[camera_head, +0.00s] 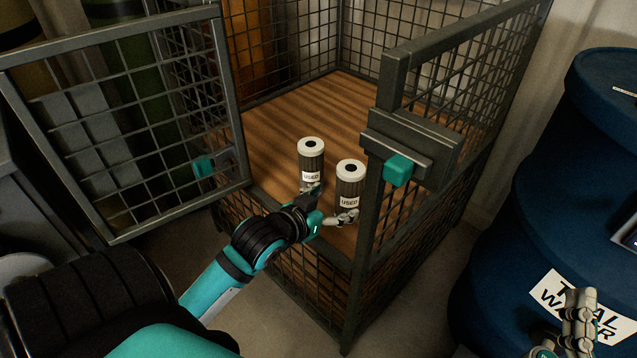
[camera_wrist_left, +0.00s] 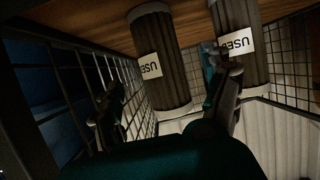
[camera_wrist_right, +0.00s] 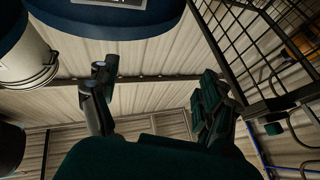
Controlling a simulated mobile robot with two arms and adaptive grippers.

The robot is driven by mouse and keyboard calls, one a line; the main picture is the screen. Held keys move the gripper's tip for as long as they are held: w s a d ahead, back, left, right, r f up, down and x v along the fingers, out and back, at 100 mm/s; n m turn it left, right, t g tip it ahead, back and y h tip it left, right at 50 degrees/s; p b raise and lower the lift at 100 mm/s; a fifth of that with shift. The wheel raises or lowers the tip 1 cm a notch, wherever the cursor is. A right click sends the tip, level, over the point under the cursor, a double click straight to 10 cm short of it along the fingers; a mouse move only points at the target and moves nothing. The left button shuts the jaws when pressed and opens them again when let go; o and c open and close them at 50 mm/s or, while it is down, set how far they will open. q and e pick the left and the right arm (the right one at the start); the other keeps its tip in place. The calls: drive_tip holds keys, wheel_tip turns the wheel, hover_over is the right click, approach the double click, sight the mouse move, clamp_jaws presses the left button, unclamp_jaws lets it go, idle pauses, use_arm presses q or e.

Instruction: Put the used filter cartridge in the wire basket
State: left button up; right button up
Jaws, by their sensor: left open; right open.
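Two dark, ribbed filter cartridges with white caps and "USED" labels stand upright on the wooden floor inside the wire basket (camera_head: 361,278). One is the left cartridge (camera_head: 311,160); the other is the right cartridge (camera_head: 350,184), nearer the front post. My left gripper (camera_head: 331,203) is open just in front of them. In the left wrist view, one cartridge (camera_wrist_left: 160,62) shows between the spread fingers, and the other (camera_wrist_left: 237,58) is partly behind a finger. I cannot tell whether a finger touches either. My right gripper (camera_head: 580,325) is open and empty before a blue barrel.
The basket's mesh door (camera_head: 122,125) stands swung open to the left. A post with a teal latch (camera_head: 398,170) borders the opening on the right. The blue barrel (camera_head: 540,190) stands at the right. The basket floor (camera_head: 285,115) behind the cartridges is clear.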

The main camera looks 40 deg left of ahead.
use_arm(q)
drive_tip(key=shift+p+v, duration=0.55)
drive_tip(key=shift+v, duration=1.95)
use_arm(e)
drive_tip(key=shift+w+d+f+g+h, duration=0.1)
drive_tip(key=shift+w+f+g+h, duration=0.2)
drive_tip(key=shift+f+g, duration=0.5)
drive_tip(key=shift+w+d+f+g+h, duration=0.2)
drive_tip(key=shift+f+g, duration=0.25)
drive_tip(key=shift+f, duration=0.65)
drive_tip(key=shift+w+a+f+g+h, duration=0.1)
drive_tip(key=shift+w+f+g+h, duration=0.2)
drive_tip(key=shift+f+g, duration=0.5)
drive_tip(key=shift+f+t, duration=0.1)
drive_tip(key=shift+t, duration=0.15)
